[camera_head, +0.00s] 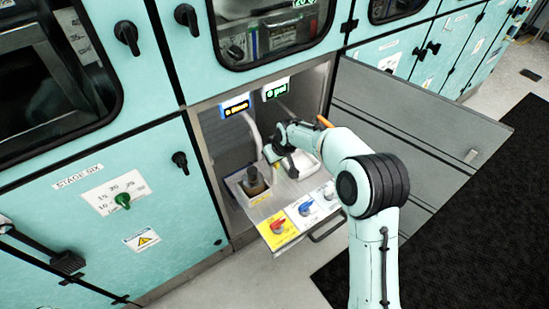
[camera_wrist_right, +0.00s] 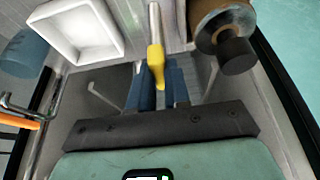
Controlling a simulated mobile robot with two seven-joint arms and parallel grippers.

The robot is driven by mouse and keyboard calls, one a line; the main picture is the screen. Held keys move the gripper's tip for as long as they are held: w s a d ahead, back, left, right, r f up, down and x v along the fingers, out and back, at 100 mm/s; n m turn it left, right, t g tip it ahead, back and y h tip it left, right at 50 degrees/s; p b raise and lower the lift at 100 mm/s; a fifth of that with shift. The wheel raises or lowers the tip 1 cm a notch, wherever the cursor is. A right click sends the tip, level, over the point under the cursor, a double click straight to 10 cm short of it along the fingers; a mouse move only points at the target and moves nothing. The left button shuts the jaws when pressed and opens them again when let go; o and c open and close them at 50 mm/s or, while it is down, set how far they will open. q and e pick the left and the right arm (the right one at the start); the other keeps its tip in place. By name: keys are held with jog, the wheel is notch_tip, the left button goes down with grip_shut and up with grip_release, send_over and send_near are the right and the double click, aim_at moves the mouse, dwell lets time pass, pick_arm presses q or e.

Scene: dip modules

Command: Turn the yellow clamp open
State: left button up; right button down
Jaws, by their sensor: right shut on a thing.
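The yellow clamp (camera_wrist_right: 156,66) shows in the right wrist view, at the end of a pale metal tube, between the blue fingers of my right gripper (camera_wrist_right: 160,84). The fingers are shut on it. In the head view my right gripper (camera_head: 270,155) is inside the open cabinet bay, above the pulled-out drawer, and the clamp cannot be made out there. A brown bottle (camera_wrist_right: 208,20) with a dark cap is close to the right of the clamp in the wrist view. It also shows in the head view (camera_head: 254,181). My left gripper is not in view.
The drawer front carries a red knob on a yellow panel (camera_head: 279,230) and a blue knob (camera_head: 306,208). A white tray (camera_wrist_right: 72,45) lies left of the clamp in the wrist view. The open cabinet door (camera_head: 420,135) stands to the right. An orange handle (camera_wrist_right: 18,120) is at far left.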

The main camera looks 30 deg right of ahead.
jog(key=shift+s+f, duration=0.1)
jog(key=c, duration=1.1)
grip_release()
jog(key=v, duration=1.3)
jog(key=shift+r, duration=0.25)
